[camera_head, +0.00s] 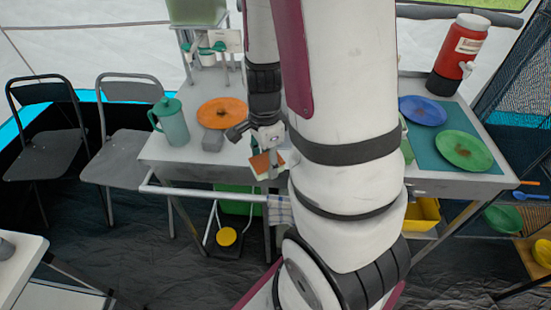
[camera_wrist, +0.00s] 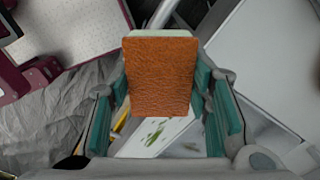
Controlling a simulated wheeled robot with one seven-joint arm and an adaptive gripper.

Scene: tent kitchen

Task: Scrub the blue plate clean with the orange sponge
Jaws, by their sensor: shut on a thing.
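The orange sponge (camera_head: 260,163), a block with an orange face and a pale backing, is held in my gripper (camera_head: 268,150) just in front of the counter's front edge. In the wrist view the sponge (camera_wrist: 160,75) sits between the two teal-padded fingers of my gripper (camera_wrist: 162,98), with its orange face towards the camera. The blue plate (camera_head: 422,110) lies on the right part of the counter with a brown stain near its middle. It is well to the right of my gripper, beyond my arm, and apart from the sponge.
A stained green plate (camera_head: 463,150) lies on a teal mat (camera_head: 425,150) near the blue plate. A red drink cooler (camera_head: 460,55) stands behind. On the left are a stained orange plate (camera_head: 222,112), a teal pitcher (camera_head: 170,122) and a grey block (camera_head: 212,140). My arm hides the counter's middle.

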